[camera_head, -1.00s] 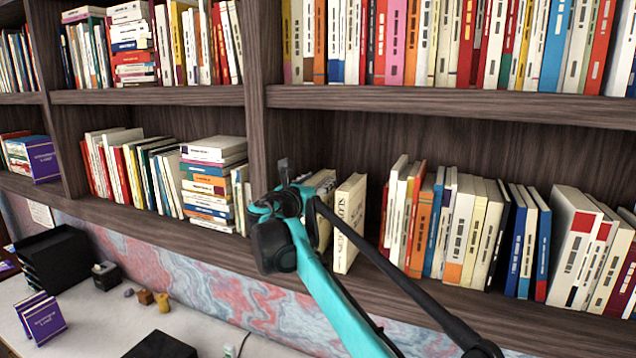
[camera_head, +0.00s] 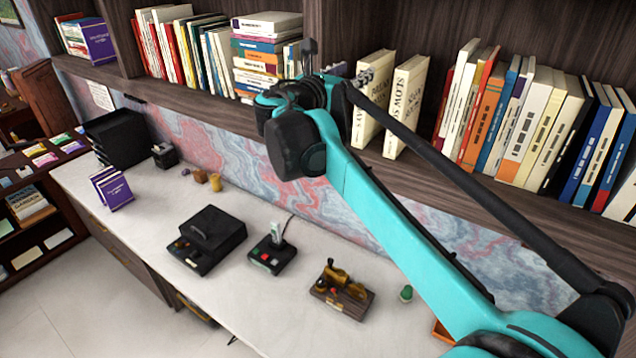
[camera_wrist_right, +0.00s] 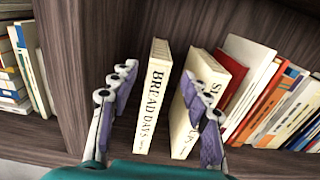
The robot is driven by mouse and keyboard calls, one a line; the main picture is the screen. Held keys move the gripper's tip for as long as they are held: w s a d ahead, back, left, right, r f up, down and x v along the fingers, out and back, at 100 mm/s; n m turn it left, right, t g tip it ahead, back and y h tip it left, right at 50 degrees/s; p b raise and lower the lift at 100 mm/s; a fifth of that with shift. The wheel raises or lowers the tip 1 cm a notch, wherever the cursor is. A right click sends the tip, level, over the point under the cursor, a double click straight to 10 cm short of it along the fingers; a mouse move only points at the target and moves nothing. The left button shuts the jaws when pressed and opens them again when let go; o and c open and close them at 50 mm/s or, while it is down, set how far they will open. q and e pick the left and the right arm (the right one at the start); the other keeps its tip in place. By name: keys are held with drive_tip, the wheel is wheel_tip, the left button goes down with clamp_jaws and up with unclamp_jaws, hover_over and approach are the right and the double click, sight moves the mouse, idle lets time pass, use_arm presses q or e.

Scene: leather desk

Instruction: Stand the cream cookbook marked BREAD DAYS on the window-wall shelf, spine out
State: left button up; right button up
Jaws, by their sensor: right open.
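The cream BREAD DAYS cookbook (camera_head: 371,110) stands upright on the wooden shelf (camera_head: 440,172), its lettered spine facing out. In the right wrist view the cookbook (camera_wrist_right: 152,98) shows between the two fingers of my right gripper (camera_wrist_right: 160,74), with a gap to the left finger. My right gripper (camera_head: 338,70) is open at the shelf front; its wrist and arm hide part of the shelf in the head view. A similar cream book marked SLOW (camera_head: 407,106) stands just right of the cookbook. In the right wrist view the right finger overlaps this SLOW book (camera_wrist_right: 198,95). My left gripper is not in view.
A row of books (camera_head: 540,120) leans at the right, and a horizontal stack (camera_head: 265,55) lies left of the shelf divider (camera_wrist_right: 72,70). The pale desk (camera_head: 240,310) below holds a black tray stack (camera_head: 118,138) and several small devices.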

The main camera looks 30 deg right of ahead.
drive_tip(key=s+a+f+m+y, duration=0.5)
drive_tip(key=s+a+f+m, duration=0.25)
drive_tip(key=f, duration=0.55)
drive_tip(key=s+a+f+m+g+y, duration=0.1)
drive_tip(key=s+a+f+m+y, duration=0.6)
drive_tip(key=f, duration=0.7)
drive_tip(key=s+a+f+m+y, duration=0.4)
drive_tip(key=s+a+f+m, duration=0.4)
drive_tip(key=f, duration=0.5)
use_arm(q)
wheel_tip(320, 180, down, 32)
drive_tip(key=b, duration=3.1)
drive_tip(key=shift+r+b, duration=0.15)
drive_tip(key=shift+b, duration=0.25)
use_arm(e)
wheel_tip(320, 180, down, 32)
drive_tip(key=w+a, duration=0.1)
drive_tip(key=shift+w+r+m, duration=0.2)
drive_tip(key=shift+m, duration=0.25)
drive_tip(key=shift+a, duration=0.1)
